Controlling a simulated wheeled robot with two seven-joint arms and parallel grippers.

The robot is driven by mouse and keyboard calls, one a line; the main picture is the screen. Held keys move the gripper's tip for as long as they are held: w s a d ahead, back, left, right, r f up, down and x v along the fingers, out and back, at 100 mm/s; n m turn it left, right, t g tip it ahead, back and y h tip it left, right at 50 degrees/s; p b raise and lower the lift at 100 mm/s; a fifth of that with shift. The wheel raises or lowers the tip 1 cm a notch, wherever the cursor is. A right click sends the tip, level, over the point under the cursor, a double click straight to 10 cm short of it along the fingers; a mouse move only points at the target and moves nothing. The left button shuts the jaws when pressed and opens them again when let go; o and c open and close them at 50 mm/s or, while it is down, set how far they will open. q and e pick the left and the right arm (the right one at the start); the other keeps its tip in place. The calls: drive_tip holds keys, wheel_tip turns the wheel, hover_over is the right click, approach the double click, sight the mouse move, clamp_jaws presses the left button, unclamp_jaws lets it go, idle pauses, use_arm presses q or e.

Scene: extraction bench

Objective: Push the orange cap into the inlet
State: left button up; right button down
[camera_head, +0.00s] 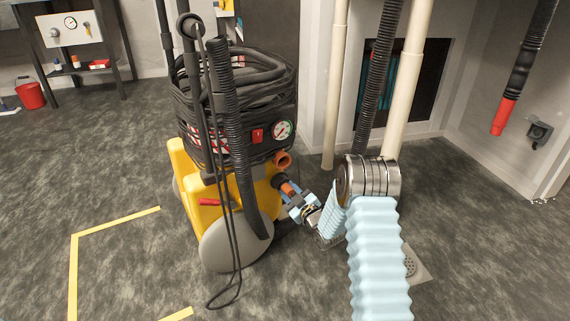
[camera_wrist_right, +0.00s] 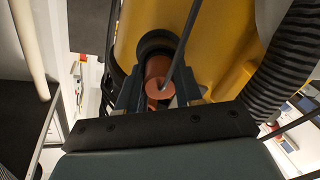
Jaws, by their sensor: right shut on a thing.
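The orange cap (camera_head: 288,189) is between the fingers of my right gripper (camera_head: 292,196), low on the right side of the yellow machine. In the right wrist view the cap (camera_wrist_right: 158,88) sits between the two dark fingers of the gripper (camera_wrist_right: 158,92), which are shut on it. The dark round inlet (camera_head: 278,180) is directly behind the cap, and its ring (camera_wrist_right: 155,42) shows in the wrist view. The cap's far end reaches the inlet's mouth; how deep it sits is hidden. A thin grey rod or cord crosses the cap's face. My left gripper is not in view.
The yellow machine (camera_head: 206,212) carries coiled black hoses (camera_head: 240,85) and a round gauge (camera_head: 282,130). Another orange-brown port (camera_head: 283,160) opens just above the inlet. A thin black cable loops in front. Cream pipes (camera_head: 403,90) stand behind my right arm.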

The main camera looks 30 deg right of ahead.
drive_tip(key=c, duration=0.7)
unclamp_jaws()
drive_tip(key=shift+o, duration=0.2)
drive_tip(key=s+p, duration=0.1)
drive_tip(key=s, duration=1.2)
drive_tip(key=shift+s+d, duration=0.3)
drive_tip(key=shift+s, duration=0.1)
drive_tip(key=shift+f, duration=0.1)
